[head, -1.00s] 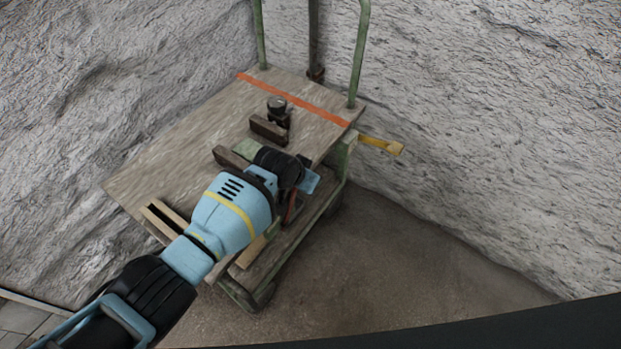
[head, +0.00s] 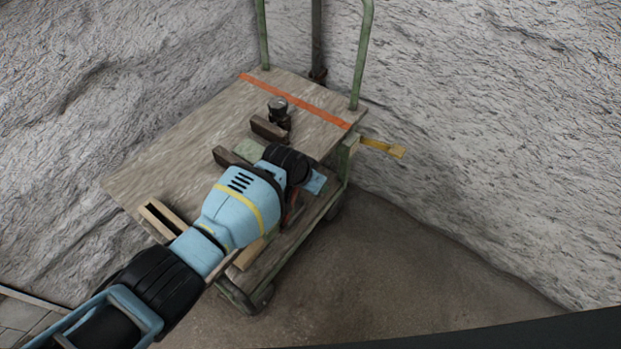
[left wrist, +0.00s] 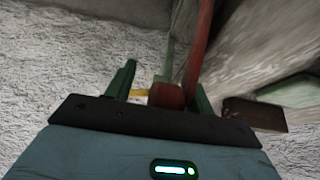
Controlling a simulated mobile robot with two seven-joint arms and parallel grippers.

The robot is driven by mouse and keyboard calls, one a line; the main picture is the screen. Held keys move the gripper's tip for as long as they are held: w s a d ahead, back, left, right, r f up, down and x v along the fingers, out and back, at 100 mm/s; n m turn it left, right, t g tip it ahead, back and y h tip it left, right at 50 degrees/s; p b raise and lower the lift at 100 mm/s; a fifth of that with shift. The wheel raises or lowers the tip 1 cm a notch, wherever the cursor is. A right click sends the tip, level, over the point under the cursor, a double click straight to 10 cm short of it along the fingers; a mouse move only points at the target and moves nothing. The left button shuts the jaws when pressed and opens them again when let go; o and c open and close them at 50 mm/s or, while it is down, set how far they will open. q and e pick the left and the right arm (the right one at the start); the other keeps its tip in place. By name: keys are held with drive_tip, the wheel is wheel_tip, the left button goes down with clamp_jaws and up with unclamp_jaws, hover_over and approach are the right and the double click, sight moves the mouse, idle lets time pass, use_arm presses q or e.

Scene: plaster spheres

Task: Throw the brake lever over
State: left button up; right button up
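A wooden-topped cart (head: 200,130) stands against rough white walls. A yellow lever (head: 382,148) sticks out from its right end. A red bar (head: 291,212) shows just below my left gripper at the cart's front side; I cannot tell which of the two is the brake lever. My left gripper (head: 318,184) is at the cart's front edge, its fingers mostly hidden in the head view. In the left wrist view its two green fingers stand apart, with a red block (left wrist: 166,96) between them, nearer the right finger. The red bar rises beside that finger (left wrist: 199,50). My right gripper is not in view.
On the cart top are brown blocks (head: 267,129), a small dark device with a round top (head: 279,110) and an orange stripe (head: 295,99). Green upright handles (head: 362,55) rise at the back. The floor (head: 420,250) right of the cart is clear.

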use_arm(q)
drive_tip(key=shift+w+a+r, duration=0.15)
drive_tip(key=shift+a+r+p, duration=0.15)
drive_tip(key=shift+r+p, duration=0.15)
drive_tip(key=shift+r, duration=0.1)
drive_tip(key=p+v, duration=0.2)
drive_tip(key=v, duration=0.5)
drive_tip(key=shift+s+p, duration=0.2)
drive_tip(key=shift+p, duration=0.2)
drive_tip(key=shift+f, duration=0.15)
